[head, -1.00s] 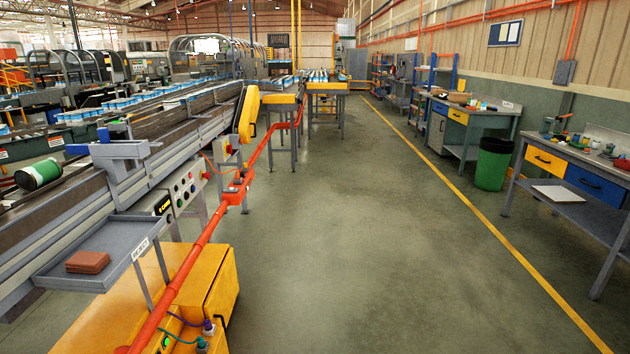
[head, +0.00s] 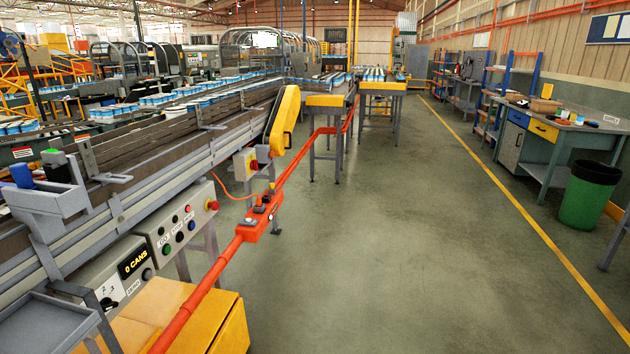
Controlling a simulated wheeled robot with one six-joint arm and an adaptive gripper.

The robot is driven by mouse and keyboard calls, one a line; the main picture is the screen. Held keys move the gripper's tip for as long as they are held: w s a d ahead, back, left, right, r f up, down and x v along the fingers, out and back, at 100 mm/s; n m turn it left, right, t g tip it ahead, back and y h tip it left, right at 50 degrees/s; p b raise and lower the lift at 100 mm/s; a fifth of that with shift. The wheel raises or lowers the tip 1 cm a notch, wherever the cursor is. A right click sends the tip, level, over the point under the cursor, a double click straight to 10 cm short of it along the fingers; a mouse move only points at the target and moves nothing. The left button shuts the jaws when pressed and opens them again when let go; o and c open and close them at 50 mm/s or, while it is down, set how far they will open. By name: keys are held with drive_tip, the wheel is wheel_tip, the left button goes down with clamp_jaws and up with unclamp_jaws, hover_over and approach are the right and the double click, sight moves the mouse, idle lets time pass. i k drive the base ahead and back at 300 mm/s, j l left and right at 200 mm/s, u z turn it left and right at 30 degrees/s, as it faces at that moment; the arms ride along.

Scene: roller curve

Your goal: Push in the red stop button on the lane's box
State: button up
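The lane's grey control box (head: 150,243) hangs on the near side of the conveyor lane (head: 215,148), left of centre in the head view. Its sloped face carries several small buttons, among them a red one (head: 188,209) and a green one (head: 166,250). Their small labels are hard to read. Whether any button is pressed in, I cannot tell. My gripper is not in view.
An orange-red rail (head: 213,275) runs in front, above a yellow cabinet (head: 222,322). The aisle floor (head: 400,220) is clear; a green bin (head: 588,200) stands right.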

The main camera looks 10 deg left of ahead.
sight(215, 206)
drive_tip(key=i+l+u, duration=0.15)
drive_tip(key=i+u, duration=0.3)
drive_tip(key=i+l+u, duration=0.95)
drive_tip(key=i, duration=0.15)
drive_tip(key=i+l+u, duration=0.2)
drive_tip(key=l, duration=0.25)
drive_tip(key=i+l+z, duration=0.1)
drive_tip(key=i+l, duration=0.15)
drive_tip(key=i, duration=0.15)
drive_tip(key=i+l, duration=0.25)
drive_tip(key=i+l+z, duration=0.15)
drive_tip(key=i, duration=0.35)
